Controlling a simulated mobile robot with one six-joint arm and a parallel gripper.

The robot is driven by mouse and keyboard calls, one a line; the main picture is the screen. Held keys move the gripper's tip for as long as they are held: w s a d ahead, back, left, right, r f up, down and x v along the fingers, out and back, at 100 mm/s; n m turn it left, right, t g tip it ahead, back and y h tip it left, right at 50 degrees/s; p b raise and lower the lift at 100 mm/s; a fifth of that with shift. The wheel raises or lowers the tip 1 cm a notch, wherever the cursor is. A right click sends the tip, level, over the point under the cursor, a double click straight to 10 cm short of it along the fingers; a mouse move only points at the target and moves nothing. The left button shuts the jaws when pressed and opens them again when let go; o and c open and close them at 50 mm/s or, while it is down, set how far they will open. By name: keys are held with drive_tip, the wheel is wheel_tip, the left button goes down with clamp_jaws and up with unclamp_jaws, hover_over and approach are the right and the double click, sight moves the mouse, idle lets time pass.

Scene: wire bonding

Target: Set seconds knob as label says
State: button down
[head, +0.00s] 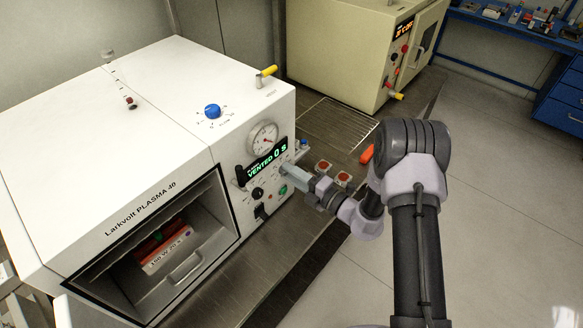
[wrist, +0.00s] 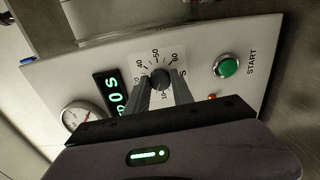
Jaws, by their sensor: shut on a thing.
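The seconds knob (wrist: 160,77) is a small dark round knob on a white dial with numbers around it, seen in the wrist view. My gripper (wrist: 161,84) has one finger on each side of the knob and is shut on it. In the head view my gripper (head: 286,170) reaches the front panel just right of the display and hides the knob. The knob's pointer is too hard to read. The label (head: 168,253) is on a tray or box inside the open chamber; it seems to read 150 W 20 s, but the print is small.
The white plasma machine (head: 85,120) has a green display (head: 262,160) reading VENTED 0 S and a round gauge (head: 263,137). A black knob (head: 257,193) sits below the display. The green START button (wrist: 226,66) is beside the dial. A blue knob (head: 212,111) is on top.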

drive_tip(key=shift+m+p, duration=0.75)
drive_tip(key=shift+m, duration=0.75)
drive_tip(key=c, duration=1.1)
unclamp_jaws()
drive_tip(key=p+v, duration=0.1)
drive_tip(key=v, duration=1.6)
drive_tip(key=shift+s+d, duration=0.2)
